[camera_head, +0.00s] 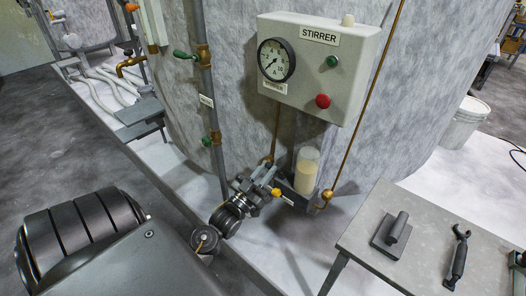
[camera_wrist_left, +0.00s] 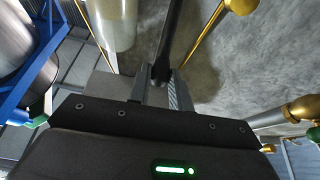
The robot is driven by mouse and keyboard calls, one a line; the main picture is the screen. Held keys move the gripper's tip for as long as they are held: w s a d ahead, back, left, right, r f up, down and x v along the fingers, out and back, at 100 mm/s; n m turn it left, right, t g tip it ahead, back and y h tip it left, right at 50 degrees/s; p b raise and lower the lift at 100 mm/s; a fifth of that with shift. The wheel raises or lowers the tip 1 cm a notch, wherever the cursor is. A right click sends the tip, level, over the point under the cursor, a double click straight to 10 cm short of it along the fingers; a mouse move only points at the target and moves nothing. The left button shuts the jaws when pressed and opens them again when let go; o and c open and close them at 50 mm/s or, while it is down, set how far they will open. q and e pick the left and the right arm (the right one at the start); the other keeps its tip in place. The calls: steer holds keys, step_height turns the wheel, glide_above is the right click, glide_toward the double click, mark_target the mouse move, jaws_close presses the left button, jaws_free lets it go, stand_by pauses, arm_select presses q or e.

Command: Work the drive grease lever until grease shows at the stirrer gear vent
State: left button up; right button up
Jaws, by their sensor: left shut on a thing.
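My left gripper (camera_head: 264,180) is low beside the tank, just left of a clear cylinder of pale yellow grease (camera_head: 306,172). In the left wrist view my left gripper (camera_wrist_left: 158,88) is shut on a dark rod, which looks like the grease lever (camera_wrist_left: 169,38). The lever is hard to make out in the head view, behind the gripper. The clear cylinder (camera_wrist_left: 116,22) also shows beside the lever in the wrist view. I cannot tell which fitting is the stirrer gear vent, or whether grease shows there. My right gripper is out of view.
The STIRRER box (camera_head: 323,68) has a gauge (camera_head: 276,60), a green button and a red button (camera_head: 323,101). Brass pipes and a grey pipe run down the tank. A metal table (camera_head: 400,235) with a wrench (camera_head: 458,255) stands at the right. A white bucket (camera_head: 465,122) is behind.

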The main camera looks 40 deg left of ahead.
arm_select(q)
steer(key=shift+r, duration=0.15)
steer(key=shift+w+r, duration=0.25)
steer(key=shift+w, duration=0.15)
steer(key=shift+p+x, duration=0.5)
steer(key=shift+x, duration=1.55)
steer(key=shift+f, duration=0.1)
steer(key=o, duration=0.9)
steer(key=shift+f, duration=0.1)
